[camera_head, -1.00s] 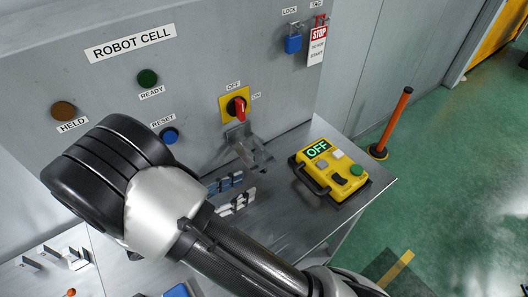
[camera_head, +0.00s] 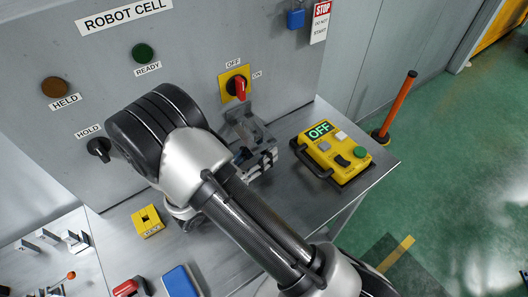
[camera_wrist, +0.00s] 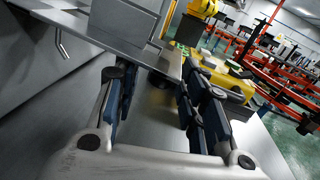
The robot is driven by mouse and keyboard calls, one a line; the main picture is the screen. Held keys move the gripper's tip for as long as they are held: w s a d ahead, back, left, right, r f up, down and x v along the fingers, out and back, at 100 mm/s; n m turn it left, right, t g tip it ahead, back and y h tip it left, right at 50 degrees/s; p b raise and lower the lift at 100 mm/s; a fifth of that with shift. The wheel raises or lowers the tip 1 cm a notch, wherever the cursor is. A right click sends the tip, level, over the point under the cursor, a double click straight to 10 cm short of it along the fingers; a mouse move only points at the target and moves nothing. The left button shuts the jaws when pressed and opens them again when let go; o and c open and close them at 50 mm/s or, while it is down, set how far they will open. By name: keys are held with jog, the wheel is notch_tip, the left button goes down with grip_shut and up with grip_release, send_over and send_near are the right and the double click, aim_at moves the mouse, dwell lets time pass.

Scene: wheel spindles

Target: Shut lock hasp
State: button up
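The lock hasp (camera_head: 245,122) is a grey metal bracket on the cabinet wall below the red rotary switch (camera_head: 239,87). Its flap juts out over the bench. My gripper (camera_head: 258,160) is just below and in front of the flap, with its fingers pointing right. In the wrist view my gripper (camera_wrist: 155,78) is open, its two dark blue fingers well apart with nothing held between them. The grey hasp plate (camera_wrist: 125,25) fills the top of that view, close to the fingertips. Whether a finger touches it I cannot tell.
A yellow control box (camera_head: 338,152) showing OFF sits on the bench right of my gripper. A blue padlock (camera_head: 296,19) and a STOP tag (camera_head: 320,22) hang on the wall above. A yellow block (camera_head: 147,221) and a blue item (camera_head: 181,282) lie lower left.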

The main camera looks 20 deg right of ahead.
jog(key=shift+w+d, duration=0.2)
jog(key=shift+d, duration=0.2)
jog(key=shift+c, duration=0.2)
grip_shut()
jog(key=shift+r, duration=0.1)
